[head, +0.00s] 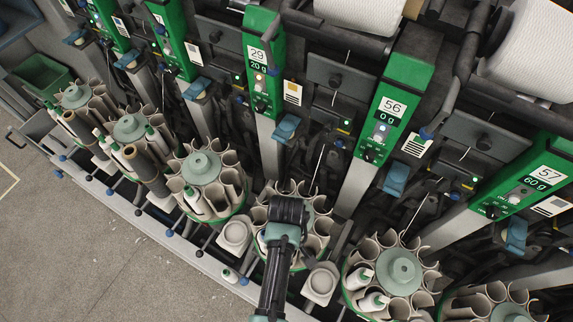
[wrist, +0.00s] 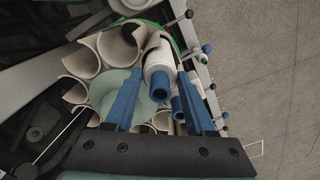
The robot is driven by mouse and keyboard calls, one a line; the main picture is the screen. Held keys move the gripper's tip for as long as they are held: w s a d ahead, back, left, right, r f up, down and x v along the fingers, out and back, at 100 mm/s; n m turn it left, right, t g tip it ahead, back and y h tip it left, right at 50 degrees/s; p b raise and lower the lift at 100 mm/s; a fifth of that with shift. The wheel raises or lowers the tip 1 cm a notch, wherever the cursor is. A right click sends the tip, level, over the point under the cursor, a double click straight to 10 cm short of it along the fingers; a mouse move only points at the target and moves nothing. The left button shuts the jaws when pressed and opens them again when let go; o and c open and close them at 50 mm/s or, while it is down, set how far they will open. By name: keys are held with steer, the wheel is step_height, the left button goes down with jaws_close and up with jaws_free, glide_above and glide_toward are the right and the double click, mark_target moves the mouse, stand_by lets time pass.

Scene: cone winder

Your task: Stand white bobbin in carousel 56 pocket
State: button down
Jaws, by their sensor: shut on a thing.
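My gripper shows in the wrist view as two blue fingers (wrist: 158,78), with the white bobbin (wrist: 158,58) between their tips. I take them to be shut on it. The bobbin's near end shows a dark ring. Below it is a round carousel with a pale green hub (wrist: 112,90) and beige open pockets (wrist: 118,46). In the head view my gripper (head: 288,212) is over this carousel (head: 322,222), and its body hides the fingers, the bobbin and most of the hub. The 56 head (head: 388,108) reads 0 g. I cannot tell whether the bobbin's lower end is inside a pocket.
A carousel (head: 399,269) holding white bobbins stands to the right, and another (head: 201,167) to the left. Heads 29 (head: 261,62) and 57 (head: 535,185) flank head 56. The grey floor (head: 90,250) in front is clear.

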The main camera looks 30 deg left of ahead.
steer(key=shift+f, duration=0.4)
steer(key=shift+f+b, duration=0.9)
steer(key=shift+f, duration=0.15)
steer(key=shift+c, duration=0.8)
jaws_free()
step_height(320, 180, up, 13)
steer(key=shift+b, duration=0.4)
